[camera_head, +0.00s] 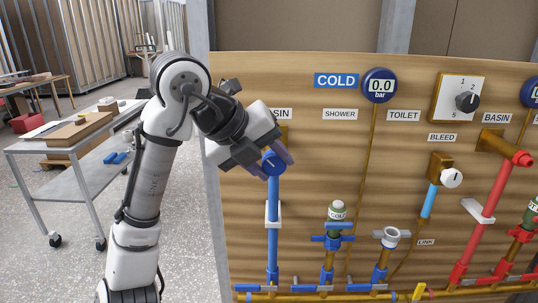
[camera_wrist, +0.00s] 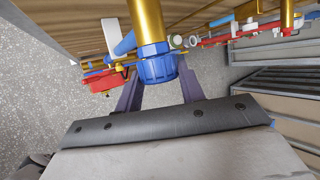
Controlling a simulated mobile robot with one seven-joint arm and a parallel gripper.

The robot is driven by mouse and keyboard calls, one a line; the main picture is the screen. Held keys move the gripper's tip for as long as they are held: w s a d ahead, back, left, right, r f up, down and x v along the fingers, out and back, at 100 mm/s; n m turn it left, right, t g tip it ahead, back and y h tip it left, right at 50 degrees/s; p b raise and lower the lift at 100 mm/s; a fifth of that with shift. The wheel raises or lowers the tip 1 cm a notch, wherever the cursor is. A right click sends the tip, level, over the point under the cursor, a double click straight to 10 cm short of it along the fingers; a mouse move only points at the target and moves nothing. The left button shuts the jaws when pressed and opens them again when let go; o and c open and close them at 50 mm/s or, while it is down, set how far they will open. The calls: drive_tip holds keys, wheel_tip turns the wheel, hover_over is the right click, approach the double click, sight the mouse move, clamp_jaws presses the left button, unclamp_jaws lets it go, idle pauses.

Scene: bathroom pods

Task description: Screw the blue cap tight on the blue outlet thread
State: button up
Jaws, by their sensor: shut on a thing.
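The blue cap (camera_head: 272,165) sits at the end of the cold basin outlet, above a blue vertical pipe (camera_head: 273,205); a dark line marks its face. It also shows in the wrist view as a ribbed blue cap (camera_wrist: 158,70) at the end of a brass pipe (camera_wrist: 147,22). My gripper (camera_head: 276,158) is shut on the cap, with one purple finger on each side of it in the wrist view (camera_wrist: 159,80). The outlet thread is hidden inside the cap, so I cannot tell how tight it is.
A wooden panel (camera_head: 310,70) carries a blue gauge (camera_head: 380,86) reading 0.0, a cold valve (camera_head: 337,213), a white-ringed fitting (camera_head: 390,237), a bleed knob (camera_head: 452,178) and red pipework (camera_head: 483,215) at right. A work table (camera_head: 60,148) stands at left; the floor between is open.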

drive_tip(key=shift+r, duration=0.1)
drive_tip(key=shift+r, duration=0.1)
idle(0.3)
drive_tip(key=shift+d+r+y+p, duration=0.1)
drive_tip(key=shift+y+p, duration=0.7)
drive_tip(key=shift+p, duration=0.05)
drive_tip(key=shift+d+m+y, duration=0.1)
drive_tip(key=shift+m+y, duration=0.2)
drive_tip(key=shift+y, duration=0.7)
drive_tip(key=shift+d+m+y, duration=0.15)
drive_tip(key=shift+m+y, duration=0.25)
drive_tip(key=shift+y, duration=1.2)
drive_tip(key=o, duration=1.2)
